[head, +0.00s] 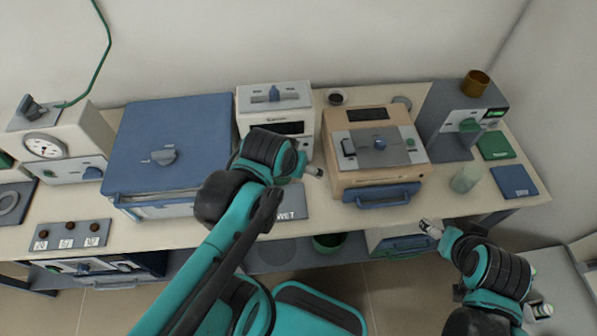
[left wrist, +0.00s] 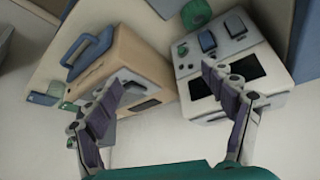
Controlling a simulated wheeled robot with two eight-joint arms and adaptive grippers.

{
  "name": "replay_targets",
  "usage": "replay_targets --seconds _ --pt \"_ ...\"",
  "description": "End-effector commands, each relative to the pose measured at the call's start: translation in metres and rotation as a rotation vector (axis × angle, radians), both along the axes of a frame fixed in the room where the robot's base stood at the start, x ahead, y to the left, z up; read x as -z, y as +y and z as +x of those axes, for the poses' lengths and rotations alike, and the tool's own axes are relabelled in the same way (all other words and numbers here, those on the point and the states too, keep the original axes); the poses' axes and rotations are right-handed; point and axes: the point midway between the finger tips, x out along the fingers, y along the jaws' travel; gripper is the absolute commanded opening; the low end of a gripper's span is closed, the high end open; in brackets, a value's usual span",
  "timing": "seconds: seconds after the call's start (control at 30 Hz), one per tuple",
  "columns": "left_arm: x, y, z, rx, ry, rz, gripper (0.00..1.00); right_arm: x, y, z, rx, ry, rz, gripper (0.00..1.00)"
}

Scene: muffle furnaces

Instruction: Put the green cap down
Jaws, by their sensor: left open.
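A round green piece, which looks like the green cap (left wrist: 196,14), sits at the top of the left wrist view, beside a dark grey mat (left wrist: 165,5). I cannot make it out in the head view, where my left arm covers that area. My left gripper (left wrist: 158,82) is open with nothing between its fingers. In the head view my left gripper (head: 313,172) hangs over the bench between the white box and the tan furnace. My right gripper (head: 430,228) is in front of the bench edge; its finger state is too small to tell.
The tan furnace (head: 340,173) with a blue handle and the white box (head: 247,101) flank my left gripper. A large blue furnace (head: 190,125) stands left. A translucent beaker (head: 465,179) and a blue pad (head: 514,182) are at right. The front bench strip is partly clear.

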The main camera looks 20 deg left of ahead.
Motion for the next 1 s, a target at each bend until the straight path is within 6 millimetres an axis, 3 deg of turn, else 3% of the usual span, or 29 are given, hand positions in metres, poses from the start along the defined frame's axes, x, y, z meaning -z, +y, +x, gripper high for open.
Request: replay_targets --seconds 0.2,0.57,0.8,1.0 --pt "-0.003 -0.013 -0.017 0.069 -0.088 0.021 0.83 0.000 0.000 0.000 0.000 0.000 0.000 0.79" --pt "-0.003 -0.015 -0.019 0.077 -0.102 0.025 0.83 0.000 0.000 0.000 0.000 0.000 0.000 0.79" --pt "0.026 -0.015 -0.019 0.077 -0.101 0.024 0.83 0.029 0.000 0.000 0.000 0.000 0.000 0.79" --pt "0.027 -0.015 -0.019 0.077 -0.101 0.024 0.83 0.030 0.000 0.000 0.000 0.000 0.000 0.79"
